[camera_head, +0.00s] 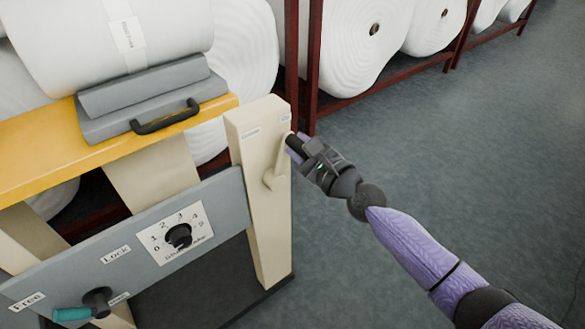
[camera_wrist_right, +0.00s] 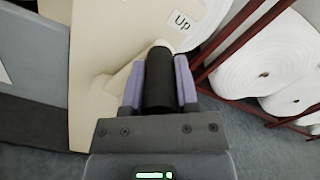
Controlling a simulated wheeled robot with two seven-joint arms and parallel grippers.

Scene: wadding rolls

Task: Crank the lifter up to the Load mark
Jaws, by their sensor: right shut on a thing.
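The lifter (camera_head: 257,215) has a cream post on its right side with a cream crank arm (camera_head: 273,178) on its outer face. The crank's black handle also shows in the right wrist view (camera_wrist_right: 159,80), between the purple fingertips. My right gripper (camera_head: 298,146) is shut on this handle near the top of the post. An "UP" label (camera_wrist_right: 181,22) is on the post just above the handle in the right wrist view. The Load mark cannot be made out. My left gripper is not in view.
A grey panel (camera_head: 215,202) holds a numbered dial (camera_head: 179,236) and a teal-handled lever (camera_head: 72,314) with "Free" and "Lock" labels. A white roll (camera_head: 120,45) rests above a yellow beam (camera_head: 40,157). Red racks (camera_head: 310,75) with rolls stand behind. The floor at right is clear.

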